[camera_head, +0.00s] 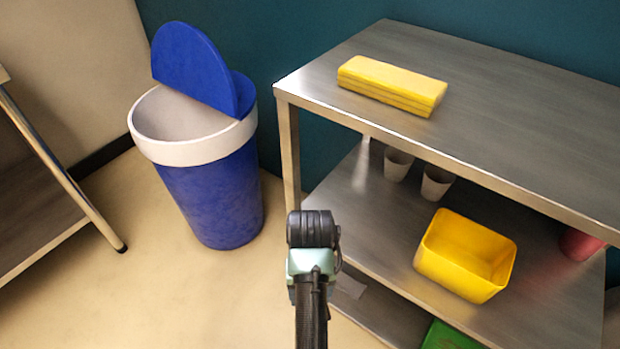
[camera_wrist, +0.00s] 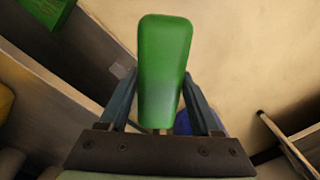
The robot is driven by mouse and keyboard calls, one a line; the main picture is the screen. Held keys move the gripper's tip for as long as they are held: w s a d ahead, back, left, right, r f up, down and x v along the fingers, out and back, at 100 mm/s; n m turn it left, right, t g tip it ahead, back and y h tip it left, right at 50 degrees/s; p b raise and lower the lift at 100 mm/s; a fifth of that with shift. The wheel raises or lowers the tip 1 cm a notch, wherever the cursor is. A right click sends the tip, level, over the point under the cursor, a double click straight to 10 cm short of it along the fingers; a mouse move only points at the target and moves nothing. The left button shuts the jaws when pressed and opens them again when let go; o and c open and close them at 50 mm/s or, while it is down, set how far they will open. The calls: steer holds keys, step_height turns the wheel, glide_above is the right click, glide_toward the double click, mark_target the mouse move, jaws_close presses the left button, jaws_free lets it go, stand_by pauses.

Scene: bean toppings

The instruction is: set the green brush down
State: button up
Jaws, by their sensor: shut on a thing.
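The green brush (camera_wrist: 164,60) is in the wrist view, its broad green end pointing up and away from me. My gripper (camera_wrist: 158,82) is shut on it, with one finger on each side of it. What the brush's far end touches, if anything, cannot be told. In the head view my wrist and arm show at the bottom middle, in front of the shelf unit, but the brush and the fingers are hidden there.
A steel shelf unit (camera_head: 480,95) stands right, with folded yellow cloths (camera_head: 392,85) on top. Its middle shelf holds a yellow bin (camera_head: 440,265), cups (camera_head: 436,183) and a red item (camera_head: 578,244). Something green (camera_head: 447,338) lies below. A blue bin (camera_head: 212,195) stands left; floor between is clear.

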steer(key=shift+m, duration=0.5)
steer(key=r, duration=0.2)
steer(key=w+r+p, duration=0.1)
steer(key=r, duration=0.2)
steer(key=shift+w, duration=0.1)
steer(key=s+r+p, duration=0.2)
steer(key=r+p, duration=0.9)
steer(key=p, duration=0.1)
steer(key=s+r+p, duration=0.3)
steer(key=r+p, duration=0.8)
steer(key=p, duration=0.2)
steer(key=s+r+p, duration=0.2)
steer(key=r+p, duration=1)
steer(key=shift+s, duration=0.4)
